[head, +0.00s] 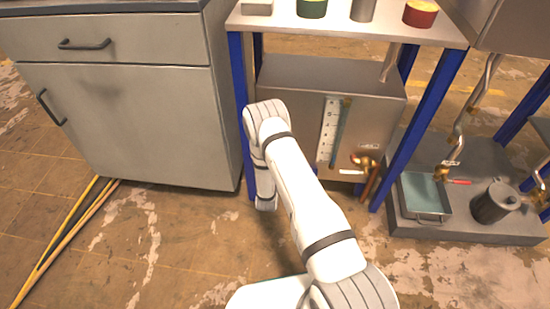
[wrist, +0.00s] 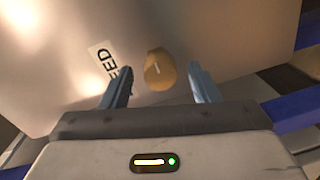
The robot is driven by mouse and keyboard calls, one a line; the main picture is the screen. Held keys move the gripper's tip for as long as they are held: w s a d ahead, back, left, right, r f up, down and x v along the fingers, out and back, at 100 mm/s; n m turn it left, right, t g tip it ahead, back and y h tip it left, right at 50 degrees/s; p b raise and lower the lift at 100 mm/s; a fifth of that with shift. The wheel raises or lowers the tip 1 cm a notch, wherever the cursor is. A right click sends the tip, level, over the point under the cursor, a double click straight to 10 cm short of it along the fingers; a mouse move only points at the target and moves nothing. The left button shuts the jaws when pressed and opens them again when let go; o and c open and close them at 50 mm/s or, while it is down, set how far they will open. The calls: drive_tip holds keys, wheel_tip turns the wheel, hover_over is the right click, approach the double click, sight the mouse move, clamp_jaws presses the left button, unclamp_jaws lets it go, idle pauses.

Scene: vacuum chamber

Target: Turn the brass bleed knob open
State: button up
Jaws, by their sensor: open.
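My gripper (wrist: 160,68) is open, with one finger to each side of the knob. Gaps show on both sides; I cannot tell how far the tips are from the panel. In the head view my arm hides the gripper and I cannot make out the knob.
A metal tank (head: 290,100) with a level scale (head: 329,130) sits under a bench with blue legs (head: 425,120). Copper pipework (head: 368,165) is at its right front. A grey cabinet (head: 120,120) stands left. A tray (head: 424,195) and a lidded pot (head: 494,203) are at right.

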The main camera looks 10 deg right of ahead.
drive_tip(key=p+v, duration=0.2)
drive_tip(key=v, duration=0.5)
drive_tip(key=shift+s, duration=0.4)
drive_tip(key=shift+r, duration=0.1)
drive_tip(key=s+d+r+m+g+h+p, duration=0.1)
drive_tip(key=d+r+m+g+h+p, duration=0.35)
drive_tip(key=r, duration=1.05)
drive_tip(key=d+r+m+g+h+p, duration=0.1)
drive_tip(key=d+r+g+h+p, duration=0.55)
drive_tip(key=r, duration=0.85)
drive_tip(key=s+d+r+m+g+y+p, duration=0.25)
drive_tip(key=s+r, duration=0.35)
drive_tip(key=r, duration=0.3)
drive_tip(key=s+d+r+m+g+y+p, duration=0.1)
drive_tip(key=s+d+r+m+g+p, duration=0.15)
drive_tip(key=s+r, duration=0.5)
drive_tip(key=s+a+r+y+p, duration=0.4)
drive_tip(key=s+r, duration=0.1)
drive_tip(key=r, duration=0.3)
drive_tip(key=s+a+r+t+y+p, duration=0.1)
drive_tip(key=s+a+r+y+p, duration=0.3)
drive_tip(key=r, duration=0.4)
drive_tip(key=s+a+r+m+t+y+p, duration=0.1)
drive_tip(key=s+a+r+y+p, duration=0.4)
drive_tip(key=r, duration=0.3)
drive_tip(key=shift+s+p, duration=0.3)
drive_tip(key=shift+p, duration=0.05)
